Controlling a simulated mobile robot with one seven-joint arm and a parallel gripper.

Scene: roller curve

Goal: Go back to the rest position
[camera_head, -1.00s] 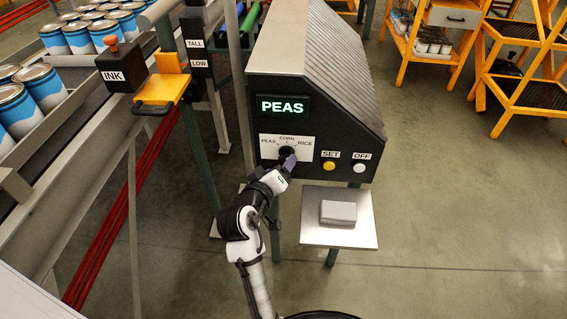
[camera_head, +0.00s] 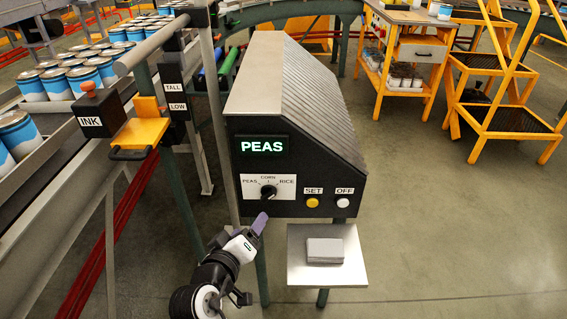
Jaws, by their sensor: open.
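My gripper (camera_head: 261,221) is in the lower middle of the head view, below the front of the control box (camera_head: 290,125) and apart from it. Its purple fingers point up toward the box. The fingers are small and their gap is hard to see, and I see nothing held. The black selector knob (camera_head: 268,191) sits on a white plate marked PEAS, CORN and RICE. The green display reads PEAS (camera_head: 262,146). A yellow SET button (camera_head: 312,203) and a white OFF button (camera_head: 343,203) are to the knob's right.
A small shelf (camera_head: 350,275) with a grey block (camera_head: 325,251) juts out right of my gripper. An INK box (camera_head: 100,115) and yellow pad (camera_head: 140,132) stand left, by a conveyor of blue and white cans (camera_head: 58,84). Orange shelving (camera_head: 500,90) stands back right. The floor at right is clear.

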